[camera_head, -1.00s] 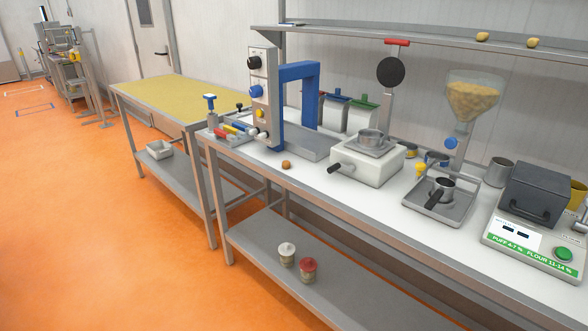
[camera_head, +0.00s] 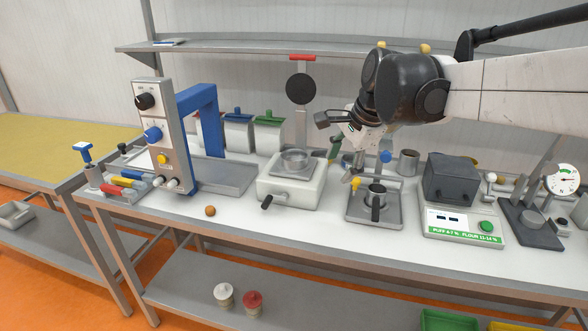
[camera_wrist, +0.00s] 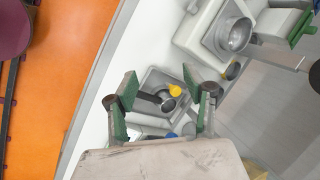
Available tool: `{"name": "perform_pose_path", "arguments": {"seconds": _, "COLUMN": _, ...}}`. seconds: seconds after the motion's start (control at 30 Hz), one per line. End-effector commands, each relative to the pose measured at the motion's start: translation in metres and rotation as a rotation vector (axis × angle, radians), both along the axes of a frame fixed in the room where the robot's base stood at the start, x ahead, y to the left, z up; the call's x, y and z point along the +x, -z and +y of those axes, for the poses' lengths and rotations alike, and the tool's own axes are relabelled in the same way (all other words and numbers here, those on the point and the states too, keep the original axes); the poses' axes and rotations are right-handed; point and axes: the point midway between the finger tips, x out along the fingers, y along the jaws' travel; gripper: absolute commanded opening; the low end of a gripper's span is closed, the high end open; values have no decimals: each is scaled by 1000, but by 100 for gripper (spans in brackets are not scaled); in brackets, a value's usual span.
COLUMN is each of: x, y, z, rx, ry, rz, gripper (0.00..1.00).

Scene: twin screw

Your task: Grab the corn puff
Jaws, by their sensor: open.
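A small round brown-orange ball, apparently the corn puff (camera_head: 210,211), lies on the white bench top near its front edge, left of the white box device. It is not visible in the wrist view. My gripper (camera_head: 340,152) is in the air over the right half of the bench, to the right of and behind the ball, well apart from it. In the wrist view my gripper (camera_wrist: 162,110) is open, its green-padded fingers spread with nothing held. A grey tray with a metal cup and yellow knob shows beyond the fingers.
The white device with a metal bowl (camera_head: 290,185) stands between the ball and the grey tray (camera_head: 365,217). The blue-framed machine (camera_head: 165,135) stands behind and left of the ball. Two yellowish lumps (camera_head: 425,48) are on the upper shelf. Bench around the ball is clear.

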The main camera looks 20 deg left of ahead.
Motion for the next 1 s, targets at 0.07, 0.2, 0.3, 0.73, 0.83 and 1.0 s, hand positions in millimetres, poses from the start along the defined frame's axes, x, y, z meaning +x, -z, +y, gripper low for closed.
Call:
{"name": "perform_pose_path", "arguments": {"seconds": 0.07, "x": 13, "y": 0, "z": 36, "rx": 24, "ry": 36, "rz": 48, "gripper": 46}}
{"name": "perform_pose_path", "arguments": {"seconds": 0.2, "x": 27, "y": 10, "z": 97, "rx": 61, "ry": 114, "rz": 145, "gripper": 46}}
{"name": "perform_pose_path", "arguments": {"seconds": 0.3, "x": 33, "y": 20, "z": 141, "rx": 80, "ry": 167, "rz": 214, "gripper": 46}}
{"name": "perform_pose_path", "arguments": {"seconds": 0.73, "x": 19, "y": 82, "z": 305, "rx": 94, "ry": 389, "rz": 477, "gripper": 46}}
{"name": "perform_pose_path", "arguments": {"seconds": 0.83, "x": 14, "y": 92, "z": 323, "rx": 89, "ry": 419, "rz": 508, "gripper": 46}}
{"name": "perform_pose_path", "arguments": {"seconds": 1.0, "x": 9, "y": 103, "z": 338, "rx": 86, "ry": 439, "rz": 531, "gripper": 46}}
